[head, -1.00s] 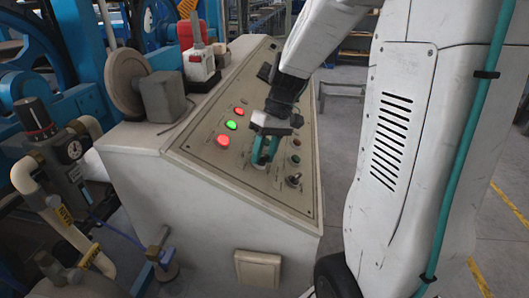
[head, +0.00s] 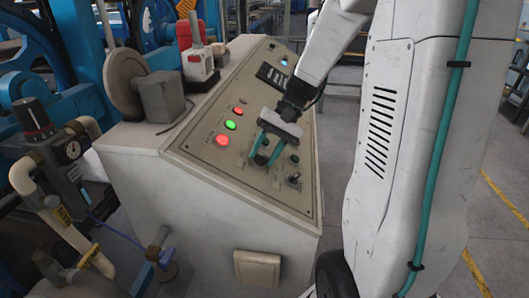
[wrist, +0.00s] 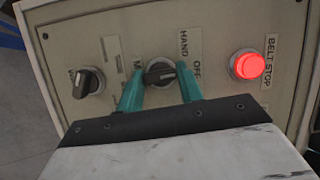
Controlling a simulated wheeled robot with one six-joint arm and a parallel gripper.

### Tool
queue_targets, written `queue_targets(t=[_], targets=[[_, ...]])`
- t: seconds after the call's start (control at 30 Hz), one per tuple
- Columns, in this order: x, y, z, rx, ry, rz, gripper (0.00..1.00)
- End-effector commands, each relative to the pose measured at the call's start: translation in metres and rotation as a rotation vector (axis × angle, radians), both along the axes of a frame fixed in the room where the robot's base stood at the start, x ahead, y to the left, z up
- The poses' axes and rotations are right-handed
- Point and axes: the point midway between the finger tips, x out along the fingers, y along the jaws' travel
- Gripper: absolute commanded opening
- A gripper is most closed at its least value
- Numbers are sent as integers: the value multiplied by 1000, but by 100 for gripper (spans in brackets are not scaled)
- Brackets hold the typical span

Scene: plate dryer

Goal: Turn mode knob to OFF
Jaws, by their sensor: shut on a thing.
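The mode knob (wrist: 159,73) is a black rotary knob on a metal ring. In the wrist view its grip bar lies nearly level, with its right end near the OFF label (wrist: 197,72); the HAND label (wrist: 184,42) is above it. My gripper (wrist: 161,75) has its teal fingers on either side of the knob and is shut on it. In the head view my gripper (head: 263,158) reaches down to the sloped control panel (head: 205,158), and its fingers mostly hide the knob.
A second black knob (wrist: 88,82) is left of the mode knob in the wrist view. The lit red BELT STOP button (wrist: 247,65) is on the right.

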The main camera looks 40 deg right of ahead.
Motion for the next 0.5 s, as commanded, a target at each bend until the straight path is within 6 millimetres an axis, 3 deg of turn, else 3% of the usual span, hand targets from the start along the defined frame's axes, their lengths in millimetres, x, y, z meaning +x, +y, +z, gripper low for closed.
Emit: queue_targets(t=[0.5], targets=[[0,-1,0,33,33,-86,14]])
